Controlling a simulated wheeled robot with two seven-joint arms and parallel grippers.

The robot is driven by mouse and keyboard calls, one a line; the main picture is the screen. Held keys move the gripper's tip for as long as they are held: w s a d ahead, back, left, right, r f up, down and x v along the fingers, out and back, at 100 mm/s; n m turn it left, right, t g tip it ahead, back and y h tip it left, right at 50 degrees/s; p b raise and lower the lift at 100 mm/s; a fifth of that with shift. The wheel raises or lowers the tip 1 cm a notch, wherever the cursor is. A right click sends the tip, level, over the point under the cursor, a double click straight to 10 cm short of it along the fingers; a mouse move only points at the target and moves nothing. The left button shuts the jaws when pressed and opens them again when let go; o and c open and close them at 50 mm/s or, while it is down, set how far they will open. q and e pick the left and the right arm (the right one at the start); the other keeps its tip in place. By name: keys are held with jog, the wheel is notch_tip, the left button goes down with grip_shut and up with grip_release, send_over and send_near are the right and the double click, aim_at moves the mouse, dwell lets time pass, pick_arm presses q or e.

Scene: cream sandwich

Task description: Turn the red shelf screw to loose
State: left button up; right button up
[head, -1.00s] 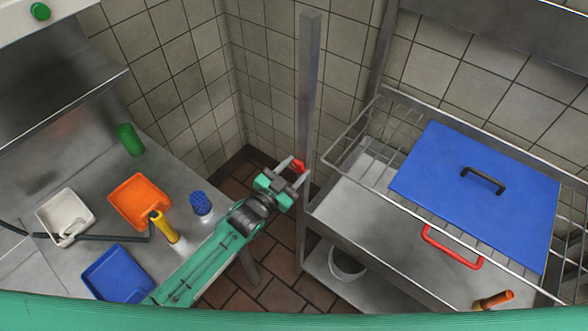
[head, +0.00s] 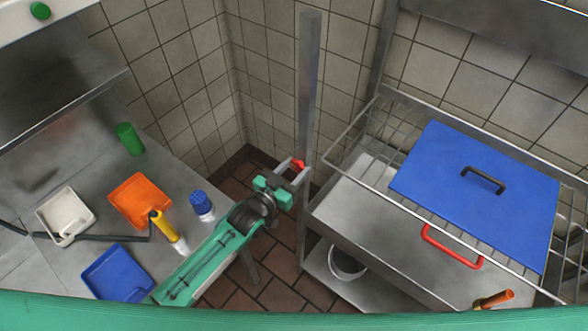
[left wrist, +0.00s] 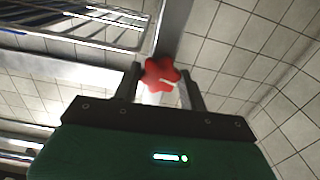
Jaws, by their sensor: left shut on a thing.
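The red shelf screw (head: 299,164) is a small star-shaped knob on the upright metal post (head: 309,90) of the shelf. My left gripper (head: 293,168) reaches it from the left, with its fingers on either side of the knob. In the left wrist view the red screw (left wrist: 160,74) sits between the two dark fingers of the left gripper (left wrist: 162,88), which are shut on it. The fingers partly hide the screw in the head view. My right gripper is not in view.
A wire shelf (head: 345,135) with a large blue lid (head: 475,195) stands right of the post.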

pick_arm(q)
jog(key=shift+f, duration=0.15)
jog(key=o, duration=1)
jog(key=shift+c, duration=0.2)
jog(key=shift+s, duration=0.1)
jog(key=b+v, duration=0.4)
jog(key=v, duration=0.9)
jog(key=shift+s+a+b, duration=0.3)
